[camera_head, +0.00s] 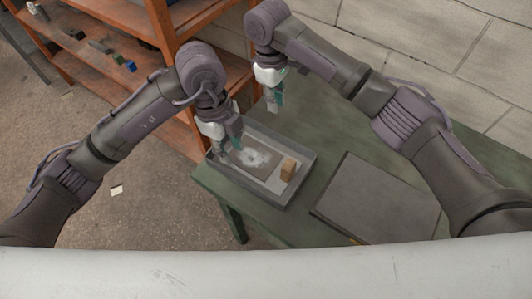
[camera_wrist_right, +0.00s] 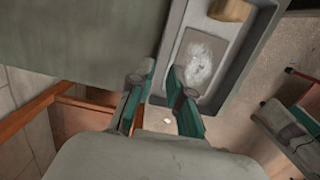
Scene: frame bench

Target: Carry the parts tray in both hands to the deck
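The parts tray (camera_head: 308,165) is a shallow grey tray on the green bench. A tan block (camera_head: 288,170) and a flat plate with a whitish patch (camera_head: 256,158) lie in it. The tray's rim (camera_wrist_right: 252,52) also shows in the right wrist view. My left gripper (camera_head: 230,148) is over the tray's left end, its fingers apart; contact is unclear. My right gripper (camera_head: 275,100) is open and empty behind the tray's far side; in the right wrist view its fingers (camera_wrist_right: 162,76) appear either side of the rim line. A dark flat slab (camera_head: 375,198), possibly the deck, lies right of the tray.
The green bench top (camera_head: 345,125) is clear behind the tray and slab. An orange shelf unit (camera_head: 150,75) with small parts stands at the left, close to the bench. A block wall (camera_head: 430,45) runs behind. A pale scrap (camera_head: 117,190) lies on the floor.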

